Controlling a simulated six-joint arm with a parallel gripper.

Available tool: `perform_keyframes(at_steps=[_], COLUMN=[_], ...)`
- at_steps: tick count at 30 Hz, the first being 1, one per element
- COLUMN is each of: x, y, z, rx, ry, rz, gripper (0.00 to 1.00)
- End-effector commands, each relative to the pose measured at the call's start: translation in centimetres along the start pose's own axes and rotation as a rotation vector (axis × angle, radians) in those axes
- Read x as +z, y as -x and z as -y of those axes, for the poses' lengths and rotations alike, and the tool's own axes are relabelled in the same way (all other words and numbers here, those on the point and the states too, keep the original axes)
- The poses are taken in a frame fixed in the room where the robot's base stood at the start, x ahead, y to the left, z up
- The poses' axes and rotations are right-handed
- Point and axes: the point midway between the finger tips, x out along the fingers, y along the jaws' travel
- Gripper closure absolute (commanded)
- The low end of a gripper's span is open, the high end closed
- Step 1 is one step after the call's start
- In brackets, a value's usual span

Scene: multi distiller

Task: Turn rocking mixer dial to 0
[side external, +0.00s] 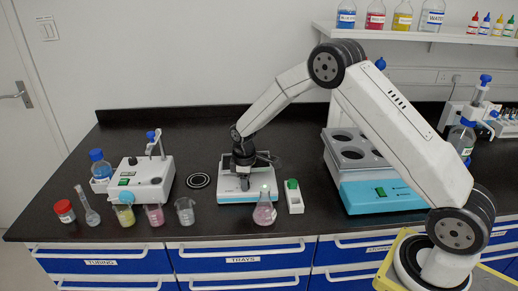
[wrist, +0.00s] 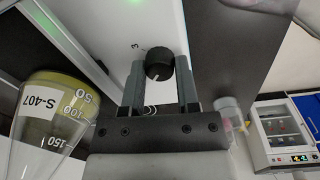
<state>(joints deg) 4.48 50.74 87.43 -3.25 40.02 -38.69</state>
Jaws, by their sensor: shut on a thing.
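The rocking mixer (side external: 228,196) is a white and teal low box on the dark bench in the side view. My gripper (side external: 243,178) points down at it from above, hiding part of it. In the wrist view, the black round dial (wrist: 159,66) with a pale pointer mark sits between the two fingers of my gripper (wrist: 161,86). The fingers are shut on the dial. A digit 3 is printed on the white face beside it; the other scale marks are mostly hidden.
A flask of pink liquid (side external: 264,212) stands in front of the mixer. In the wrist view a flask labelled S-407 (wrist: 45,125) is close at left.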

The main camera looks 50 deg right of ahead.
Motion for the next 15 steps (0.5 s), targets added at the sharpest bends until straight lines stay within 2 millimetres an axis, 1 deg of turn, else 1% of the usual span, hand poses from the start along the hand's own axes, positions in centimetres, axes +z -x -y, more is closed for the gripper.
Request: perform_keyframes(at_steps=[15], x=[0.17], y=[-0.05], z=[0.0], rx=[-0.002], ry=[0.481], rz=[-0.021], gripper=[1.0])
